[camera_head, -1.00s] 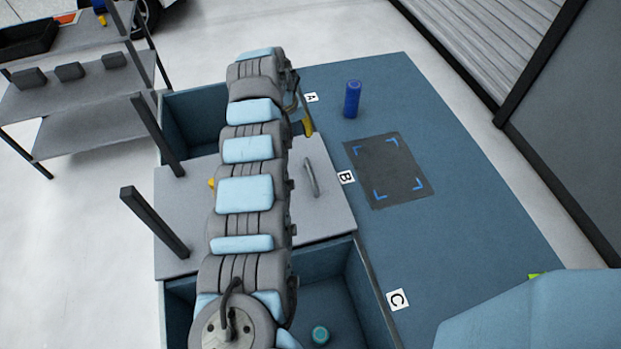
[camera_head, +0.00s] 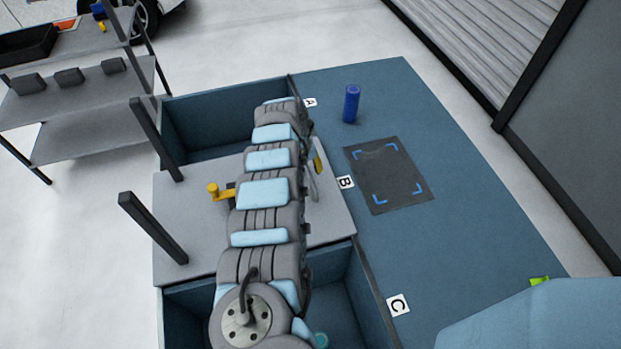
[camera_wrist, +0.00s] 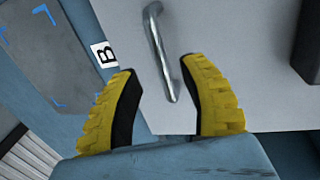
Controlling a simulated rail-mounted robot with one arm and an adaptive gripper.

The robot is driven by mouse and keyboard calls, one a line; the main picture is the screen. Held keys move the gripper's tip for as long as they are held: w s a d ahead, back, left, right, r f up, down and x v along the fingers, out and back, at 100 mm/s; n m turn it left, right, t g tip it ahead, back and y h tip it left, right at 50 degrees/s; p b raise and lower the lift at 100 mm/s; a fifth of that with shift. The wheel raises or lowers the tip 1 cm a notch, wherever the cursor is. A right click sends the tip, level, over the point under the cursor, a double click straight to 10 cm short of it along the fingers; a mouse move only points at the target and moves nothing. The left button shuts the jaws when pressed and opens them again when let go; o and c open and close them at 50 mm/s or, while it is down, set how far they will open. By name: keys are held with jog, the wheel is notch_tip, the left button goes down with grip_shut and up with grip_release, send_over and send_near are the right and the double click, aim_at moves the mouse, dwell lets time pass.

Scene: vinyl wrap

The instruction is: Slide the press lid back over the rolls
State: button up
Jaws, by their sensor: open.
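The press lid (camera_head: 185,220) is a flat grey panel across the middle of the blue bench box, with open compartments on both sides. Its metal bar handle (camera_wrist: 158,50) runs between my fingers in the wrist view, with its lower end near my palm. My gripper (camera_wrist: 158,70) has two yellow fingers spread apart, one each side of the handle, with gaps showing. In the head view my gripper (camera_head: 316,166) is by the handle, mostly hidden by my arm. A blue roll (camera_head: 351,103) stands upright on the bench.
A dark mat (camera_head: 388,173) with blue corner marks lies beside label B (camera_head: 345,183). Two dark posts (camera_head: 155,230) rise at the lid's left side. The far compartment (camera_head: 200,125) looks empty where visible.

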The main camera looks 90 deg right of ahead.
aim_at(311, 179)
jog(key=shift+s+d+f, duration=0.1)
jog(key=shift+s+f, duration=0.1)
jog(key=shift+f, duration=0.9)
jog(key=shift+s+f, duration=0.2)
jog(key=shift+f, duration=0.85)
grip_shut()
